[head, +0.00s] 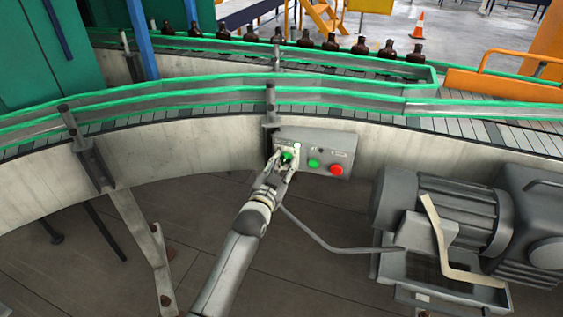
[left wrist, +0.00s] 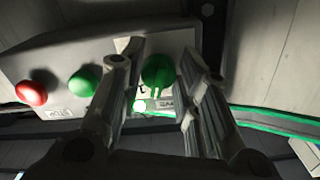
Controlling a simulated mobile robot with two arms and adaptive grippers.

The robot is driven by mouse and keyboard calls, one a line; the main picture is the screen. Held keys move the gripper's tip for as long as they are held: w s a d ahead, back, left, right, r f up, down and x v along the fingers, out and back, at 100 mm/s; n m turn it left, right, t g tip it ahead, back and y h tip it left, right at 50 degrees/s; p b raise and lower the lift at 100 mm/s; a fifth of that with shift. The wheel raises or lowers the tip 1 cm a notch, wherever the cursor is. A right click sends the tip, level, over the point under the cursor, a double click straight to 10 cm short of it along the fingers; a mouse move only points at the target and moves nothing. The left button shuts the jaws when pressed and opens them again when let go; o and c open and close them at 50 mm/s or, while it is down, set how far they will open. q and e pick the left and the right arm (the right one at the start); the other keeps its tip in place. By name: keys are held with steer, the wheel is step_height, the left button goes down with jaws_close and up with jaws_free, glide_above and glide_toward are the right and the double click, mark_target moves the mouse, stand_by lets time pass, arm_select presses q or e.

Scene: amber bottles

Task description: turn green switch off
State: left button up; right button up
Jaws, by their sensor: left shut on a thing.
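A grey control box (head: 345,139) is fixed to the side of the curved conveyor. The green switch (head: 286,156) is at the left of the box, partly hidden by my left gripper (head: 282,160). In the left wrist view the green switch (left wrist: 158,72) sits between the fingers of my left gripper (left wrist: 160,85), which is shut on it. My right gripper is not in view.
A green button (head: 314,163) and a red button (head: 336,170) sit on the box to the right of the switch. A grey motor (head: 440,210) stands close on the right. The conveyor (head: 190,150) curves above, with several amber bottles (head: 330,44) behind.

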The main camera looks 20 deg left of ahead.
arm_select(q)
steer(key=n+p, duration=0.1)
steer(key=n, duration=0.1)
steer(key=shift+d+n, duration=0.1)
steer(key=shift+n, duration=0.3)
steer(key=shift+d+n+p, duration=0.15)
steer(key=shift+n+p, duration=0.3)
steer(key=shift+n, duration=2.05)
steer(key=shift+d+n+p, duration=0.15)
steer(key=shift+n+p, duration=0.3)
steer(key=shift+n, duration=2.05)
steer(key=o, duration=1)
steer(key=shift+c, duration=0.2)
steer(key=shift+r, duration=0.1)
steer(key=shift+s, duration=0.15)
